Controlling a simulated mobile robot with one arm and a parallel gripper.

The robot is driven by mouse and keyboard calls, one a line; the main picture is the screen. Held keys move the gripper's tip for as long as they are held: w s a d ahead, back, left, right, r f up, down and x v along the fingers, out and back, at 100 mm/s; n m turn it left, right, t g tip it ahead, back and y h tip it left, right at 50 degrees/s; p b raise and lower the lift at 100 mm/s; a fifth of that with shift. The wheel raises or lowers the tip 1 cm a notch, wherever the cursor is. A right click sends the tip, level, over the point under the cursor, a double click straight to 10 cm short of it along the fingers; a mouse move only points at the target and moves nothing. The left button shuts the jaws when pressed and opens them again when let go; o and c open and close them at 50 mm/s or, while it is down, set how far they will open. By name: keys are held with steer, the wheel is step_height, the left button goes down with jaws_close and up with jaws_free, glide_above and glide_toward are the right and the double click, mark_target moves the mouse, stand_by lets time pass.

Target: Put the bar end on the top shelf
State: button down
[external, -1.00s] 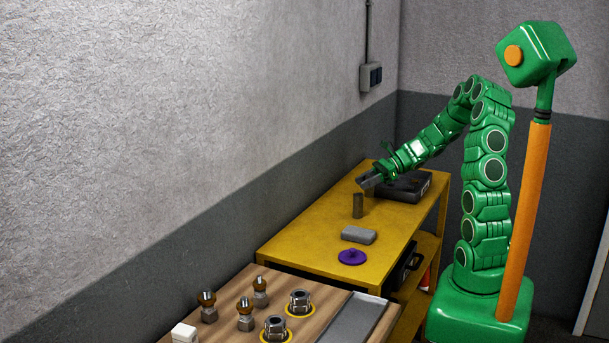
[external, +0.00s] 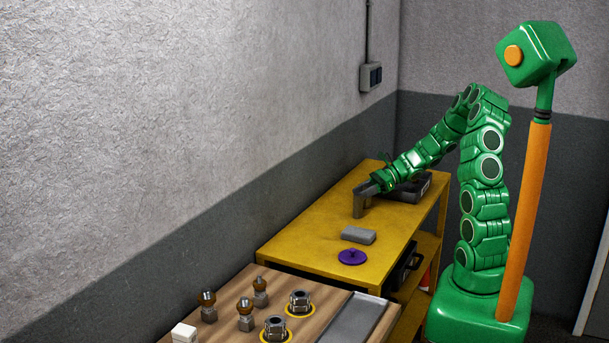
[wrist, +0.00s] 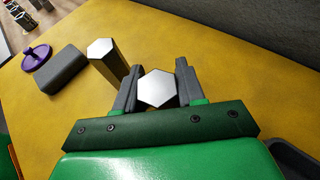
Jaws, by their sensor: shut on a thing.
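My gripper (wrist: 155,85) is over the yellow bench top (external: 300,244), with its fingers on either side of a hexagonal metal bar end (wrist: 157,88) and shut on it. Only the bar end's bright top face shows in the wrist view. A second hexagonal bar (wrist: 108,58) stands upright just left of the fingers there. In the external view an upright grey bar (external: 357,207) shows below my gripper (external: 365,188); the bars overlap there. I cannot tell whether the held bar end touches the bench. A lower yellow shelf (external: 426,250) shows under the bench top.
A grey block (external: 358,235) and a purple knobbed disc (external: 351,257) lie toward the front of the bench. A dark tray (external: 412,190) is at the back right. Fittings stand on the wooden table (external: 232,318) in front. The left part of the bench top is clear.

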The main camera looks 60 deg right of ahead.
steer(key=c, duration=0.7)
jaws_free()
steer(key=shift+f, duration=0.1)
